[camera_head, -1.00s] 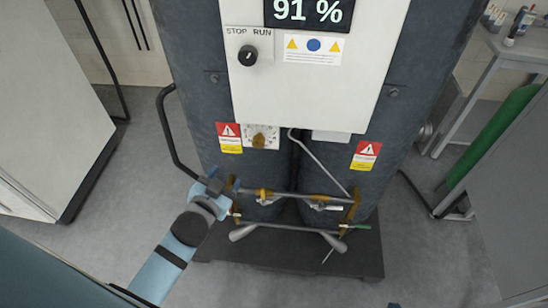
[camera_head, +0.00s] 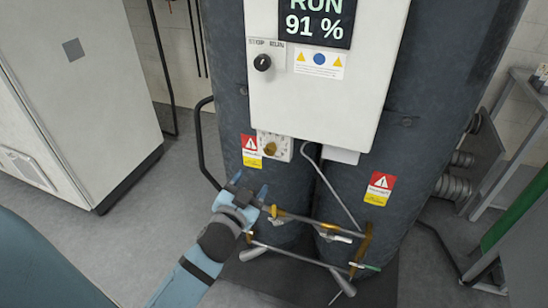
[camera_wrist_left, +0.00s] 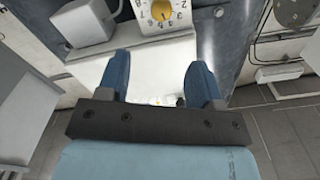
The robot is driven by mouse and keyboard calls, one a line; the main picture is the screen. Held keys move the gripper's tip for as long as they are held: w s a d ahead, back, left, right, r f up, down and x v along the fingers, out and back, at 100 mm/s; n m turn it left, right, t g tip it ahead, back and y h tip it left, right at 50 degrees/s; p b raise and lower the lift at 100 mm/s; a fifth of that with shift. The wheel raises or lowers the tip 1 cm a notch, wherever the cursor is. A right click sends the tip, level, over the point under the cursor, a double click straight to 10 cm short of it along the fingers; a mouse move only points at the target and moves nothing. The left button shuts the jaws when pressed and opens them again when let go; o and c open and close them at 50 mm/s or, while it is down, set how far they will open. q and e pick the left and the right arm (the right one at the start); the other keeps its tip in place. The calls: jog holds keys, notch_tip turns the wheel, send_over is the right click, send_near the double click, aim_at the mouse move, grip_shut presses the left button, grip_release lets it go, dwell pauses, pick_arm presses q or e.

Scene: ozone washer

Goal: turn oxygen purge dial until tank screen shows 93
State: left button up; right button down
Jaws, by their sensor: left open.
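The oxygen purge dial (camera_head: 274,147) is a small brass knob on a white numbered plate, low on the tank unit. In the left wrist view the dial (camera_wrist_left: 161,10) is at the top edge, partly cut off, with numbers around it. The tank screen (camera_head: 315,22) reads RUN and 91 %. My left gripper (camera_head: 250,186) is open and empty, below and a little left of the dial in the head view. In the left wrist view its two blue fingers (camera_wrist_left: 160,68) are spread apart, with the dial beyond them. My right gripper is not in view.
A black STOP/RUN knob (camera_head: 262,62) is on the white control box (camera_head: 330,100). Pipes with brass valves (camera_head: 300,218) run across the tanks close to my left gripper. A black curved handle (camera_head: 203,140) is on the left. A white cabinet (camera_head: 75,100) stands at the far left.

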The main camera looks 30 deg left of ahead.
aim_at(269, 152)
pick_arm(q)
jog(key=p+x, duration=0.2)
jog(key=x, duration=1.1)
jog(key=shift+w+a+f, duration=0.1)
jog(key=shift+w+a, duration=0.15)
jog(key=shift+w, duration=0.05)
jog(key=c, duration=0.9)
